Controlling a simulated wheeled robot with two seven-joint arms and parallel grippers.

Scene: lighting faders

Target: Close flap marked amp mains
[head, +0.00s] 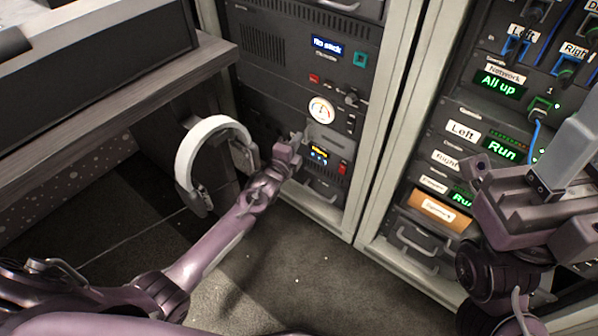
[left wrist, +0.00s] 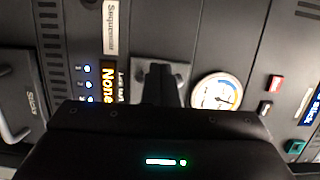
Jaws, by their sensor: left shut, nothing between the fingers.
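A small light grey plate (head: 325,138), which may be the flap, sits below the round gauge (head: 321,110) on the left rack. I cannot read an amp mains mark on it. My left gripper (head: 298,138) is shut and empty, at the left side of this plate. In the left wrist view the shut fingers (left wrist: 160,72) overlap the grey plate (left wrist: 181,76), beside the gauge (left wrist: 214,93). I cannot tell whether they touch it or how far it is open. My right gripper (head: 545,190) is at the right; its jaw state is unclear.
A lit display (head: 319,152) and a red switch (head: 342,169) sit just below the plate. White headphones (head: 215,125) hang beside my left forearm, near the desk (head: 110,100). The right rack (head: 395,215) holds labelled units. The floor (head: 290,270) in front is clear.

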